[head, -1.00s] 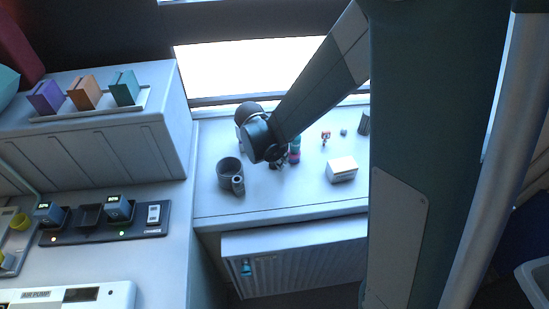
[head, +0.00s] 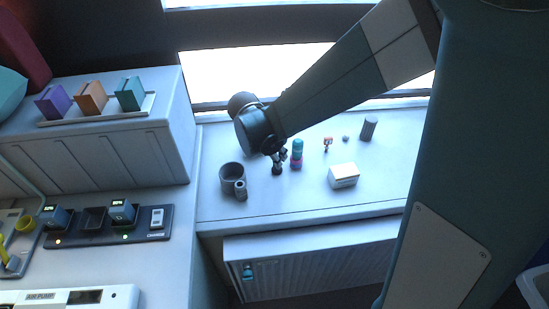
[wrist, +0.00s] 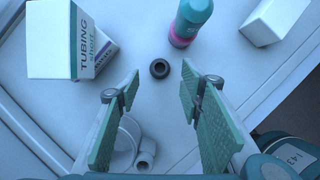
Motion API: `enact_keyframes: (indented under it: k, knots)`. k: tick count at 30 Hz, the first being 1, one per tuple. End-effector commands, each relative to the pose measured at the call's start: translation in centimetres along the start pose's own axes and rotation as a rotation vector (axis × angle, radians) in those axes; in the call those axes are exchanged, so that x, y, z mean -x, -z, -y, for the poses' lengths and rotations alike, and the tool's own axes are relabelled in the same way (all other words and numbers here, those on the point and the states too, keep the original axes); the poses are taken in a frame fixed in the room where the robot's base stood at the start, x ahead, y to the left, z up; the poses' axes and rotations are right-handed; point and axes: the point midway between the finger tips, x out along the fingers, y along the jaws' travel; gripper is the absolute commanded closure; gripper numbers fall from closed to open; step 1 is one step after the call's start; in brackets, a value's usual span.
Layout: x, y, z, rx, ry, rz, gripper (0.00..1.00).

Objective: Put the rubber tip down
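The rubber tip is a small black ring-shaped piece with a hole in its top (wrist: 159,69). It stands on the pale counter (head: 310,203), and in the head view it appears as a small dark spot (head: 277,171) just below my gripper (head: 279,157). In the wrist view my gripper (wrist: 160,78) is open, its two green-padded fingers wide apart. The tip lies between the lines of the fingers, just beyond their ends, with clear space on both sides. Nothing is held.
A teal and pink bottle (head: 297,154) stands close to the tip's right. A grey cup (head: 231,172) and small tube (head: 240,190) stand left. A white tubing box (head: 343,175) stands right; a dark cylinder (head: 369,129) stands farther back. Counter near the front edge is clear.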

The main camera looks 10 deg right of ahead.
Motion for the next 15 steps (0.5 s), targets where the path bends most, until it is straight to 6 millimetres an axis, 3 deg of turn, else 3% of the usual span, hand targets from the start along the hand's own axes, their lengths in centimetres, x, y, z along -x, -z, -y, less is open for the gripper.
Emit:
enact_keyframes:
  k: [6,15]
  knots:
    - [2.7,0.0,0.0,0.001,0.000,0.000,0.62]
    - [4.4,0.0,0.0,0.000,0.000,0.000,0.62]
